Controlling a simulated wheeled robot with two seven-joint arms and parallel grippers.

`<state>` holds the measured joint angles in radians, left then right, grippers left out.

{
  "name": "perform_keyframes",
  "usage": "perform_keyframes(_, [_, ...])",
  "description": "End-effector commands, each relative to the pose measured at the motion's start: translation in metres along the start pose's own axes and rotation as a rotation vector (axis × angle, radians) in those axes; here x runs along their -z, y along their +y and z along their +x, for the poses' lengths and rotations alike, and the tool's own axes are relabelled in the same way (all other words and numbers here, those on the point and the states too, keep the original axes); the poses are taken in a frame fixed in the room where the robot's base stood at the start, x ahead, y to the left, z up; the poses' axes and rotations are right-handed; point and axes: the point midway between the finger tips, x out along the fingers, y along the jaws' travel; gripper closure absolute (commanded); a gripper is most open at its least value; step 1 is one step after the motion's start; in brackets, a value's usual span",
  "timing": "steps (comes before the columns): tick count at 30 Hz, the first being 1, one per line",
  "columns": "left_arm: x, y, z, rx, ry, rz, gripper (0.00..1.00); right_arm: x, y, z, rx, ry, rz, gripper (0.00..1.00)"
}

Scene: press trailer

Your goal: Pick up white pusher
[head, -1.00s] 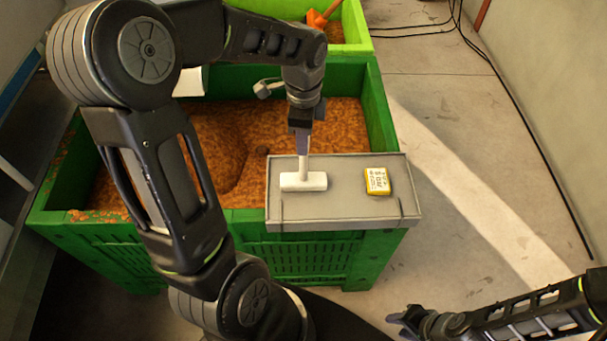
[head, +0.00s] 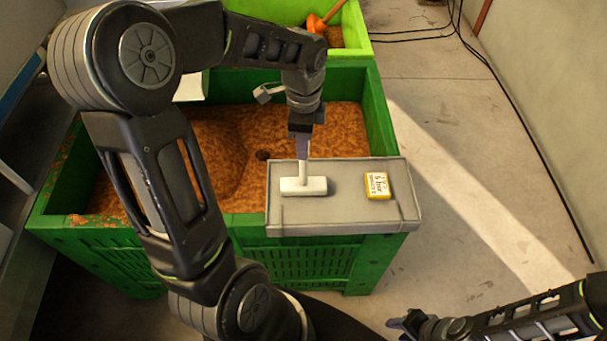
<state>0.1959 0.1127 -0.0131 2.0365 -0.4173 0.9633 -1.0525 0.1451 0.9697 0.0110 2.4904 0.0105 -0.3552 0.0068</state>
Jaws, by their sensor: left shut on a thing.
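The white pusher (head: 304,186) is T-shaped, with a wide white head and a short handle pointing away from me. It is at the left part of the grey tray (head: 345,213) on the green crate's front right corner. I cannot tell whether its head touches the tray. My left gripper (head: 303,155) is above the tray's far edge, shut on the pusher's handle. The fingertips hide the handle's far end. My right gripper (head: 394,323) is at the bottom right, apart from the tray; its jaws are too small to read.
A yellow and white labelled box (head: 376,186) lies on the tray, right of the pusher. The green crate (head: 376,105) is filled with orange-brown granules. A lighter green crate (head: 352,22) with an orange tool (head: 322,20) stands behind. The floor at right is clear, with black cables by the wall.

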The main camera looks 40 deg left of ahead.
Motion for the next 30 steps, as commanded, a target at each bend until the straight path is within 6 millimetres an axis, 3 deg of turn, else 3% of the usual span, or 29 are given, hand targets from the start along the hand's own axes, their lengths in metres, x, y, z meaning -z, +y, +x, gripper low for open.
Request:
perform_keyframes(8, [0.0, -0.001, -0.01, 0.003, 0.0, 0.0, 1.0, 0.0, 0.001, 0.002, 0.0, 0.0, 0.0, 0.64])
perform_keyframes(21, [0.001, -0.001, -0.086, 0.005, 0.001, 0.0, 1.0, 0.002, 0.003, 0.011, 0.004, 0.004, -0.003, 0.64])
perform_keyframes(30, [0.0, 0.0, -0.101, 0.001, 0.001, 0.0, 1.0, 0.002, 0.003, 0.011, 0.004, 0.004, -0.003, 0.64])
